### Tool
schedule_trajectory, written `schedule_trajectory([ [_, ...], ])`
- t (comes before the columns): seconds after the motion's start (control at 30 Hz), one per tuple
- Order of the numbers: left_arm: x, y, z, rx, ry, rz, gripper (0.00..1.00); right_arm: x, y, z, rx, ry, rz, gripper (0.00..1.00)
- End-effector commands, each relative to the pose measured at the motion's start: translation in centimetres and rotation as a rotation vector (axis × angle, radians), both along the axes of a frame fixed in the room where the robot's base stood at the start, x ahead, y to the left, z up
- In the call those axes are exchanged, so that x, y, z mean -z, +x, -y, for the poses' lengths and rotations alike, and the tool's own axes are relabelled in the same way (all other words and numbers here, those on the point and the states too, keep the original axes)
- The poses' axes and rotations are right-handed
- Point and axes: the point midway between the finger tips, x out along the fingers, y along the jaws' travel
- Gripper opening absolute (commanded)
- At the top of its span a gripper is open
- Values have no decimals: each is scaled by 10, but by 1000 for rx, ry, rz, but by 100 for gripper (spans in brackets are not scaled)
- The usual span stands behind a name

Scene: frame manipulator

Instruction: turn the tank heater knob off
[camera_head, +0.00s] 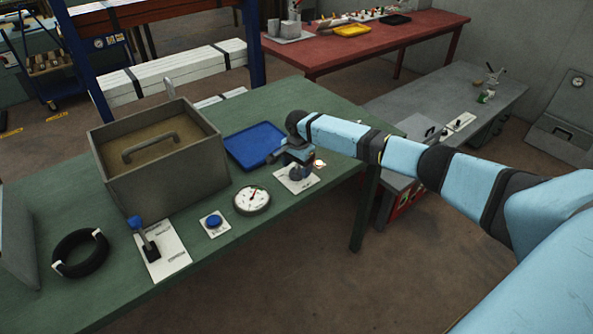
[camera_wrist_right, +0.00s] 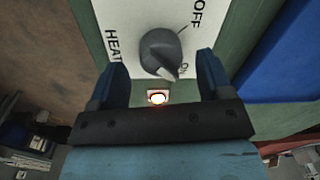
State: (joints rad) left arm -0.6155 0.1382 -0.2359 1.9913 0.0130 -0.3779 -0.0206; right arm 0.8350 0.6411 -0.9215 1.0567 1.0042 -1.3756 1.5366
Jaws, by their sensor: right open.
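The tank heater knob (camera_wrist_right: 160,50) is a dark grey dial on a white plate (camera_wrist_right: 205,75) with "HEAT" and "OFF" lettering. In the right wrist view its light pointer tip is at the lower right, by the small "ON" mark, away from the OFF line. A small indicator light (camera_wrist_right: 158,97) glows below the plate. My right gripper (camera_wrist_right: 160,68) is open, with one blue finger on each side of the knob; I cannot tell whether they touch it. In the head view the right gripper (camera_head: 297,168) is over the knob plate (camera_head: 308,184) and partly hides the knob. My left gripper is not in view.
On the green table (camera_head: 200,270), a grey tank (camera_head: 170,185) with a handled lid, a blue tray (camera_head: 254,146), a dial gauge (camera_head: 252,199), a blue button (camera_head: 213,222), a blue-topped lever (camera_head: 140,232) and a black ring (camera_head: 80,254) stand near the arm.

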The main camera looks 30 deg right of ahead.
Motion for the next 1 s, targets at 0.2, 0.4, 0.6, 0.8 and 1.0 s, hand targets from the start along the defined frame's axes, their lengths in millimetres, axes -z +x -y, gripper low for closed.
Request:
schedule_trajectory([
  [0.2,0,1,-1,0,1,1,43,19,1,0,0,0,1,73],
  [0.4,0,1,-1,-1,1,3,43,21,1,0,0,0,1,73],
  [0.6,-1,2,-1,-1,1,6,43,21,1,0,0,0,1,52],
  [0.8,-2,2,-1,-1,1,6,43,21,1,0,-1,0,1,23],
  [1.0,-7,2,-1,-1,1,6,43,19,1,-1,-20,0,0,24],
])
